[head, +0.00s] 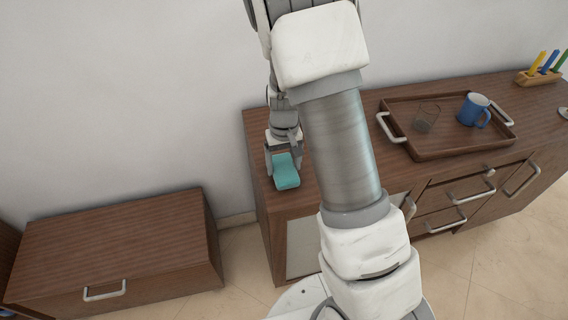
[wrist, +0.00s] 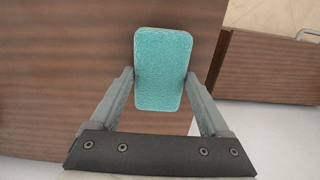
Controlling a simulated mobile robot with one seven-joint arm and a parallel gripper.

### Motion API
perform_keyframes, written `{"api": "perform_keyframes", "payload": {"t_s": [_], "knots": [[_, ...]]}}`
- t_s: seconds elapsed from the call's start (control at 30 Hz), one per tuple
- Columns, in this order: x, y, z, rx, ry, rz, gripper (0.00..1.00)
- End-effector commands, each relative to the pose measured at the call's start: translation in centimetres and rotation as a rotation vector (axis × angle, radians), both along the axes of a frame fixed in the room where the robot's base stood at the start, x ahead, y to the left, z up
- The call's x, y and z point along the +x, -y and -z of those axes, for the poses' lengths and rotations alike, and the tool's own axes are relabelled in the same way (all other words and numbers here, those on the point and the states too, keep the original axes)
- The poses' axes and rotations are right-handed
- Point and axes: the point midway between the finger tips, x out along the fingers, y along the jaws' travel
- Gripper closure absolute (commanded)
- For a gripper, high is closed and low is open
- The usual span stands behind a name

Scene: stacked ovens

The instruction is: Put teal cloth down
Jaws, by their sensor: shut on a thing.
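The teal cloth (head: 286,172) is a small block-like piece with rounded corners. It is at the left end of the brown wooden cabinet top (head: 262,128). My gripper (head: 283,160) is shut on it, with one finger at each side. In the wrist view, the teal cloth (wrist: 163,68) sits between the two fingertips of my gripper (wrist: 160,82) and extends beyond them. The cabinet's wood shows behind it. I cannot tell whether the cloth touches the top or is held just above it.
A brown tray (head: 440,148) with white handles holds a clear glass (head: 426,117) and a blue mug (head: 474,110). A wooden holder (head: 538,78) with coloured pieces stands at the far right. A lower brown cabinet (head: 110,245) stands at left, across a floor gap.

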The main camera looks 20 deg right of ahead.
Motion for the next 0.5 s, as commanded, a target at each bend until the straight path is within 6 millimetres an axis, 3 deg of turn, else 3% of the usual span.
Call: {"api": "perform_keyframes", "payload": {"t_s": [0.03,0.13,0.5], "knots": [[0.0,0.0,0.1,0.000,0.000,0.000,0.16],[0.0,0.0,0.1,0.000,0.000,0.000,0.00],[0.0,0.0,-0.9,0.000,0.002,0.000,0.00]]}}
